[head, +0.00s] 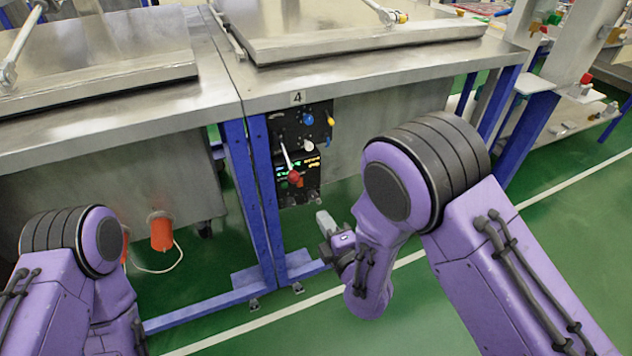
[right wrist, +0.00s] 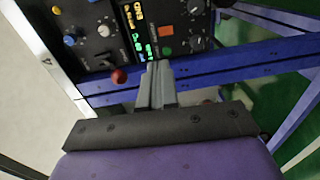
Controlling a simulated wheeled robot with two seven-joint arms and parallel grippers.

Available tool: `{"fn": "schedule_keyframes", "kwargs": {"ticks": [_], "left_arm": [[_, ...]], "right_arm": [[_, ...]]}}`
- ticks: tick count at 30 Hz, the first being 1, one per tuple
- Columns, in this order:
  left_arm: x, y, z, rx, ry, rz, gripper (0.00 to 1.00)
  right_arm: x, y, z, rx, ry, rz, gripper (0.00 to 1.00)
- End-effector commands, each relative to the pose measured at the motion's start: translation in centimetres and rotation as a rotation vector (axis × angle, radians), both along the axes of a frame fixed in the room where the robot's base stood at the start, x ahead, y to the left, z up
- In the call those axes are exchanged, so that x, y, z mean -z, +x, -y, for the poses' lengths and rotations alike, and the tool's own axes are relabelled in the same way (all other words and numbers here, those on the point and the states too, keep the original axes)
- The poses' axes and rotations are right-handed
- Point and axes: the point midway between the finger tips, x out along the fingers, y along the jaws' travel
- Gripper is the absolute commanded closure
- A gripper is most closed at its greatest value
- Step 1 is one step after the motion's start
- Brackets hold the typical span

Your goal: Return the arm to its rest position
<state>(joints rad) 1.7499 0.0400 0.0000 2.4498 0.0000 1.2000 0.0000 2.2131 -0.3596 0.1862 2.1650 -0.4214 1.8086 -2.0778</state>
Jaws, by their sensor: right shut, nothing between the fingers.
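My right arm (head: 400,200) is purple and reaches in from the right of the head view. Its gripper (head: 326,222) is small there, low in front of the control panel and apart from it. In the right wrist view the two grey fingers (right wrist: 157,85) lie together with nothing between them, pointing towards the panel. My left arm (head: 75,260) is bent at the lower left of the head view. Its gripper is not in view.
A black control panel (head: 292,135) with knobs and a red-ended lever (head: 294,176) hangs under the metal table marked 4 (head: 298,97). Blue legs (head: 248,200) and a low blue rail stand close to my right gripper. Green floor (head: 560,270) is open on the right.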

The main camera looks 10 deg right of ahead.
Motion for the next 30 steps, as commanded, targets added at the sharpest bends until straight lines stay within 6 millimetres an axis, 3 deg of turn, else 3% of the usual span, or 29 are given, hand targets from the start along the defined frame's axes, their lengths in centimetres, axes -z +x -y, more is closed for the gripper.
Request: {"fn": "schedule_keyframes", "kwargs": {"ticks": [4, 7, 11, 14, 17, 20, 21, 24, 27, 30], "left_arm": [[0.0, 0.0, 0.0, 0.000, 0.000, 0.000, 1.00], [0.0, 0.0, 0.0, 0.000, 0.000, 0.000, 1.00], [0.0, 0.0, 0.0, 0.000, 0.000, 0.000, 1.00], [-0.9, 0.0, 0.0, 0.000, 0.000, 0.000, 1.00], [-2.5, 0.0, 0.0, 0.000, 0.000, 0.000, 1.00], [-4.9, 0.0, 0.0, 0.000, 0.000, 0.000, 1.00], [-5.9, 0.0, 0.0, 0.000, 0.000, 0.000, 1.00], [-7.8, 0.0, 0.0, 0.000, 0.000, 0.000, 1.00], [-9.2, 0.0, 0.0, 0.000, 0.000, 0.000, 1.00], [-9.9, 0.0, 0.0, 0.000, 0.000, 0.000, 1.00]], "right_arm": [[0.0, 0.0, 0.1, 0.002, 0.012, -0.003, 1.00], [0.3, -0.1, 0.0, 0.006, 0.126, -0.047, 1.00], [2.2, -0.8, 1.0, 0.077, 0.460, -0.228, 1.00], [4.4, -2.5, 4.1, 0.252, 0.780, -0.406, 1.00], [7.2, -6.1, 8.1, 0.527, 1.106, -0.564, 1.00], [10.0, -12.4, 12.9, 0.919, 1.420, -0.655, 1.00], [10.8, -15.5, 14.7, 1.081, 1.511, -0.660, 1.00], [11.8, -22.5, 17.9, 1.400, 1.603, -0.641, 1.00], [11.8, -27.5, 19.8, 1.568, 1.565, -0.633, 1.00], [11.8, -30.0, 20.4, 1.640, 1.542, -0.638, 1.00]]}}
